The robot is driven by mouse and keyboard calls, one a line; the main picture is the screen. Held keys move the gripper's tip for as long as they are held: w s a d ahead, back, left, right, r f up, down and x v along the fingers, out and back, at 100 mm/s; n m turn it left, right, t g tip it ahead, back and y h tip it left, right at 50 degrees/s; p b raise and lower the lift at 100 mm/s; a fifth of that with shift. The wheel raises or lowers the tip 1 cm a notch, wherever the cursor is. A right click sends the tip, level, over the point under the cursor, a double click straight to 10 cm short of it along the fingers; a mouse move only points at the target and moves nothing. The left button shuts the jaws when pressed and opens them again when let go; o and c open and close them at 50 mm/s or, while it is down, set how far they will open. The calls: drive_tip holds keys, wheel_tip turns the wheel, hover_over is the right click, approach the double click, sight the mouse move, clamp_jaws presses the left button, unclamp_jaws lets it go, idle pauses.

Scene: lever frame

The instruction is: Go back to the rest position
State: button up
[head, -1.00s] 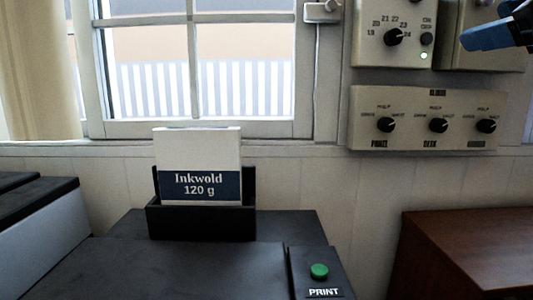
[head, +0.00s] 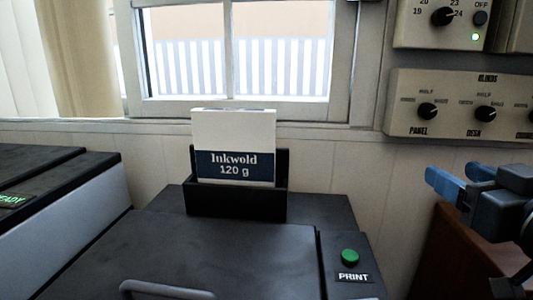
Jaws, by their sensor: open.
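My gripper (head: 455,186) is at the right of the head view, with blue fingers pointing left. It is open and nothing shows between its fingers. It hangs in the air in front of the brown wooden cabinet (head: 435,255), to the right of the printer (head: 210,255). It appears apart from everything around it. The rest of my arm runs off the right edge of the picture.
A paper pack labelled Inkwold 120 g (head: 234,145) stands in a black holder (head: 235,203) on the printer. A green PRINT button (head: 350,257) is at the printer's right. Wall panels with knobs (head: 460,105) hang above my gripper. A window (head: 235,60) is behind.

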drive_tip(key=s+a+f+m+g+p, duration=0.1)
drive_tip(key=s+a+f, duration=0.2)
drive_tip(key=s+f, duration=0.5)
drive_tip(key=s+a+f+m, duration=0.1)
drive_tip(key=s+a+f, duration=0.4)
drive_tip(key=f, duration=0.5)
drive_tip(key=s+a+f+n+g+y+p, duration=0.1)
drive_tip(key=s+f, duration=0.2)
drive_tip(key=s, duration=1.9)
drive_tip(key=shift+s+f+n+g, duration=0.15)
drive_tip(key=shift+s+n+g, duration=0.15)
drive_tip(key=shift+s+g, duration=0.1)
drive_tip(key=shift+a, duration=0.1)
